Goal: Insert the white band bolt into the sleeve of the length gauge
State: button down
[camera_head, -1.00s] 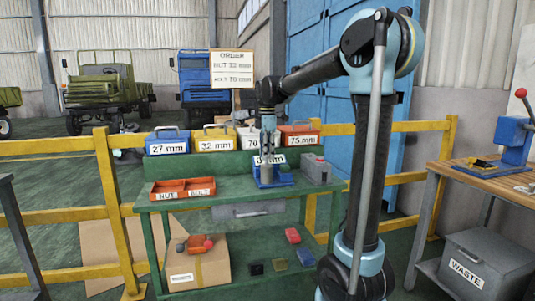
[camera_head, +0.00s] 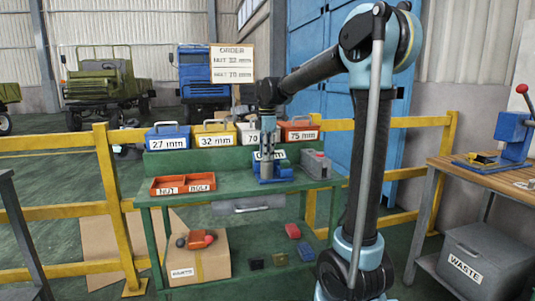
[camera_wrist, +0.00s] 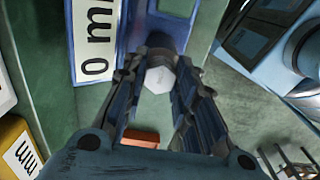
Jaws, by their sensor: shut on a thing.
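My gripper (camera_head: 268,176) points down over the blue length gauge (camera_head: 283,172) on the green bench. In the wrist view, its two dark fingers (camera_wrist: 165,85) are shut on the bolt. The bolt's pale six-sided head (camera_wrist: 160,80) shows between the fingertips. The gauge also shows in the wrist view as a blue wall (camera_wrist: 129,25) with a large white label, right by the fingertips. The bolt's shank and white band are hidden, as is the sleeve's opening. I cannot tell whether the bolt is in the sleeve.
An orange NUT and BOLT tray (camera_head: 183,184) sits at the bench's left. A grey box (camera_head: 316,164) stands right of the gauge. The bench between tray and gauge is clear.

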jog(key=shift+f, duration=0.15)
jog(key=c, duration=1.2)
grip_release()
notch_tip(320, 180, up, 12)
jog(key=shift+d+f, duration=0.1)
jog(key=s+d+f+m+t, duration=0.1)
jog(key=s+d+f+m, duration=0.6)
jog(key=s+d+f, duration=0.4)
jog(key=s+d+f+m+t, duration=0.1)
jog(key=s+d+f+m, duration=0.65)
jog(key=s, duration=0.45)
jog(key=s+d+f+m, duration=0.2)
jog(key=s+f+m, duration=0.4)
jog(key=f, duration=0.7)
jog(key=s, duration=0.2)
jog(key=shift+s+d, duration=0.4)
